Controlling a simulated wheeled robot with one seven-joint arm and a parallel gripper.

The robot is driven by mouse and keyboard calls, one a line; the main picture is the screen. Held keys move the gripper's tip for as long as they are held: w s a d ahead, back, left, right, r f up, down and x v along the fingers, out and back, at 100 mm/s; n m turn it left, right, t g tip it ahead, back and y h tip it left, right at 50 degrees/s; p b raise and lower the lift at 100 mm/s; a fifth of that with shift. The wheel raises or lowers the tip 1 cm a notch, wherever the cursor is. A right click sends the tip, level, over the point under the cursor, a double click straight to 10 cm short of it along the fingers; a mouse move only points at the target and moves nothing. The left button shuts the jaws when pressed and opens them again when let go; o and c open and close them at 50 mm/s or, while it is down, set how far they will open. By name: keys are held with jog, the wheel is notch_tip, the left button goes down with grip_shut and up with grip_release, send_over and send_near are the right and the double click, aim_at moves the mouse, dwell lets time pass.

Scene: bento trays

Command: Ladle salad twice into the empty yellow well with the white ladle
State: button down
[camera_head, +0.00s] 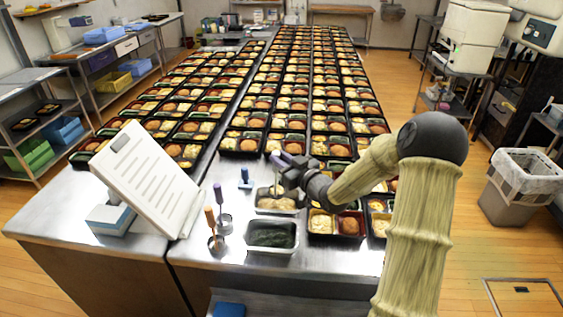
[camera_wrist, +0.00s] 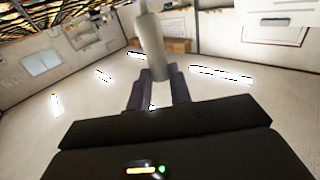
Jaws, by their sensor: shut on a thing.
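My gripper (camera_head: 284,168) is above a metal pan (camera_head: 263,211) of pale food, left of the nearest bento trays. It is shut on a pale handle (camera_wrist: 151,45), which fits the white ladle; the handle stands between the fingers in the wrist view (camera_wrist: 152,88). In the head view a thin shaft (camera_head: 276,187) runs down from the gripper toward the pan. The ladle's bowl cannot be made out. A nearer pan holds dark green food (camera_head: 270,236), possibly the salad. A bento tray (camera_head: 336,237) stands right of the pans, partly behind my arm. I cannot make out an empty yellow well.
An orange-handled utensil (camera_head: 210,217) and a purple-handled one (camera_head: 218,196) stand left of the pans, with a blue-topped item (camera_head: 245,177) behind. A large white slanted panel (camera_head: 148,178) stands further left. Long rows of filled bento trays (camera_head: 291,102) cover the table behind.

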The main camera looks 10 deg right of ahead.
notch_tip(320, 180, up, 4)
jog(key=shift+f+p, duration=0.15)
jog(key=shift+p, duration=0.85)
jog(key=shift+f, duration=0.1)
